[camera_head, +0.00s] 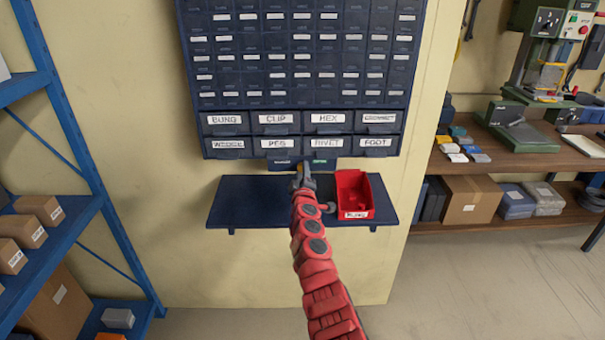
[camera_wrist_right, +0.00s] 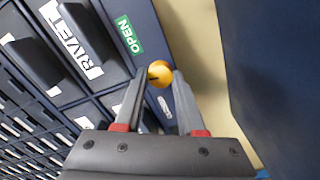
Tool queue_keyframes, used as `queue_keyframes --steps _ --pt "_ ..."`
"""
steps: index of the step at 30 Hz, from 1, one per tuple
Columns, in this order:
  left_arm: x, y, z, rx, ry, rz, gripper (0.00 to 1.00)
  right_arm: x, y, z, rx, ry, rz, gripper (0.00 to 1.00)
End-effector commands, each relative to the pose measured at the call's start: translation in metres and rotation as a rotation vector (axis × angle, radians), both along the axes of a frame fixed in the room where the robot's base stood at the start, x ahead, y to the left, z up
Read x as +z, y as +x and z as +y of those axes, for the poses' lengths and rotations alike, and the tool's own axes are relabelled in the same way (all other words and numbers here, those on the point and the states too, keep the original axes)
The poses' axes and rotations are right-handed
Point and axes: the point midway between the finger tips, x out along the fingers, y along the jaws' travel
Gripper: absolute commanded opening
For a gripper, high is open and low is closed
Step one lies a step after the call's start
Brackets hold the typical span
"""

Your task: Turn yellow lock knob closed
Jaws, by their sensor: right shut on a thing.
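The yellow lock knob (camera_wrist_right: 160,75) shows in the right wrist view as a round yellow piece below the drawer cabinet. My right gripper (camera_wrist_right: 158,80) is shut on it, with one finger on each side. A green label reading OPEN (camera_wrist_right: 129,35) is on the cabinet beside the knob; it also shows small in the head view (camera_head: 320,162). In the head view my right gripper (camera_head: 303,172) reaches up to the cabinet's bottom edge and the knob is hidden there. My left gripper is not in view.
The dark drawer cabinet (camera_head: 303,107) hangs on the wall. Below it is a dark shelf (camera_head: 245,200) with a red bin (camera_head: 350,188) right of my arm. A blue rack (camera_head: 90,150) stands at left, a workbench (camera_head: 545,155) at right. The shelf's left half is clear.

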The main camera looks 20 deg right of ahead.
Motion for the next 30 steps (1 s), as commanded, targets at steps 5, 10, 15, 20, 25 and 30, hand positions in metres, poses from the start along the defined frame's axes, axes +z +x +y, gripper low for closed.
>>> queue_keyframes --steps 5,10,15,20,25,30 --pt "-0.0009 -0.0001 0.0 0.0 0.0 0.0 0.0 -0.0009 0.0001 0.0011 0.001 -0.16 0.047 0.0" --pt "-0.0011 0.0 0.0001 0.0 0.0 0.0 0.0 -0.0002 0.0001 0.001 0.001 -0.317 0.091 0.0" --pt "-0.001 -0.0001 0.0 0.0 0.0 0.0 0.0 0.0 0.0002 0.001 0.001 -0.471 0.135 0.0" --pt "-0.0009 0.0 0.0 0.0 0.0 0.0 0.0 -0.0002 0.0002 0.0014 0.001 -0.617 0.177 0.0" --pt "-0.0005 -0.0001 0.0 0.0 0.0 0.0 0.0 -0.0005 0.0001 0.0007 0.0 -0.773 0.222 0.0" --pt "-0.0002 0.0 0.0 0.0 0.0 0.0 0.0 -0.0016 0.0 0.0003 0.001 -0.926 0.268 0.0"
